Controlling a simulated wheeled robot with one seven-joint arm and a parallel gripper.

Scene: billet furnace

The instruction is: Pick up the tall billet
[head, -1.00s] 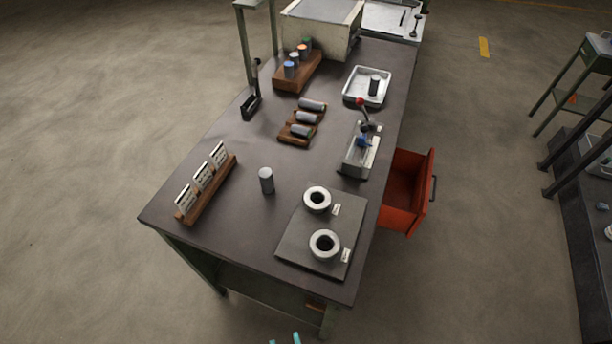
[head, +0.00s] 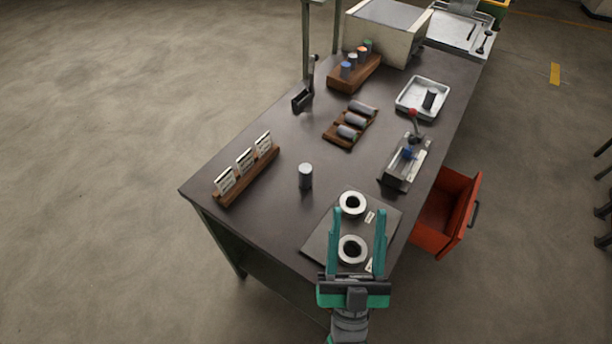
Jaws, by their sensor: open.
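A grey cylindrical billet (head: 305,176) stands upright by itself on the dark table (head: 285,215), left of the plate with two white rings. Another grey billet (head: 429,99) stands upright in the white tray (head: 405,109) farther back. Several billets (head: 355,120) lie on their sides in a wooden rack (head: 335,136). I cannot tell for certain which of them is the tall one. My gripper (head: 359,212) is open and empty. Its teal fingers point away from me and overlap the ring plate in the picture, right of and nearer than the lone standing billet.
The grey plate (head: 317,243) carries two white rings (head: 352,204). A card holder (head: 247,178) stands at the left edge. A vise-like fixture (head: 405,165) stands at the right, above an open red drawer (head: 440,215). Bare table surrounds the lone billet.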

